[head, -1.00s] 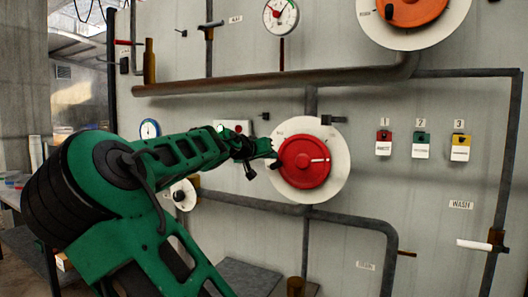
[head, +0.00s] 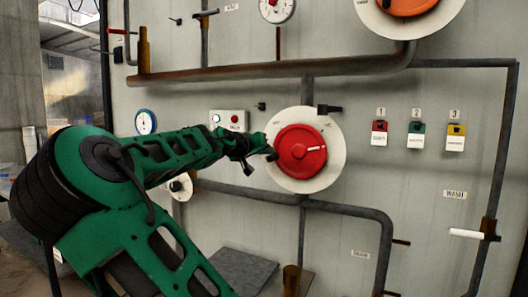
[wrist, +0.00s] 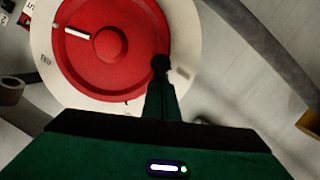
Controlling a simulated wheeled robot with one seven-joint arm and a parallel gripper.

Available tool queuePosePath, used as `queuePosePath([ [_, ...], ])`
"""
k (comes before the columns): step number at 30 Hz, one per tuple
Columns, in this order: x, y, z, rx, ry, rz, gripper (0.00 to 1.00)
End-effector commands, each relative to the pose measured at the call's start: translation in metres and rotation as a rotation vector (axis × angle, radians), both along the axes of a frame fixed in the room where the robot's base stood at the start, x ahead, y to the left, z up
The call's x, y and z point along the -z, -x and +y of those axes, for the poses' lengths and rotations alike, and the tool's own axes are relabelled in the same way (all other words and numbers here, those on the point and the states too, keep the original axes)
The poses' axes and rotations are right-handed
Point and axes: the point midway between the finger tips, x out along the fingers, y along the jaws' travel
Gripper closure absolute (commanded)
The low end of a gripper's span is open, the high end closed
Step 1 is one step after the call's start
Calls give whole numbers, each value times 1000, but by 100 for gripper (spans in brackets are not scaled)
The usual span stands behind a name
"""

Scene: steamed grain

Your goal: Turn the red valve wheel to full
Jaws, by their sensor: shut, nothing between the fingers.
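The red valve wheel (head: 300,165) is mounted on a round white plate (head: 336,165) on the grey panel. A white mark (head: 316,148) on the wheel points right and slightly up in the head view. My gripper (head: 268,153) is at the wheel's left edge, shut and empty. In the wrist view the wheel (wrist: 90,75) fills the upper left, and my shut fingertips (wrist: 160,64) lie over its rim and the white plate (wrist: 185,35). I cannot tell whether they touch the wheel. Small lettering on the plate is too blurred to read.
A dark pipe (head: 270,70) crosses above the wheel, and another (head: 350,210) bends away below it. A button box (head: 229,121) and a small white dial (head: 178,187) are near my arm. An orange wheel (head: 405,5) is at the top right.

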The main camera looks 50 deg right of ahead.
Motion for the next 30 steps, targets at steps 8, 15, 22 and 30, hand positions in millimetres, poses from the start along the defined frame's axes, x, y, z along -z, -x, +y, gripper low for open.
queuePosePath([
  [8,22,3,-1,3,49,196,100],
  [15,38,7,-2,3,93,359,100],
  [22,48,11,-3,3,120,458,100],
  [30,51,13,-4,3,133,503,100],
])
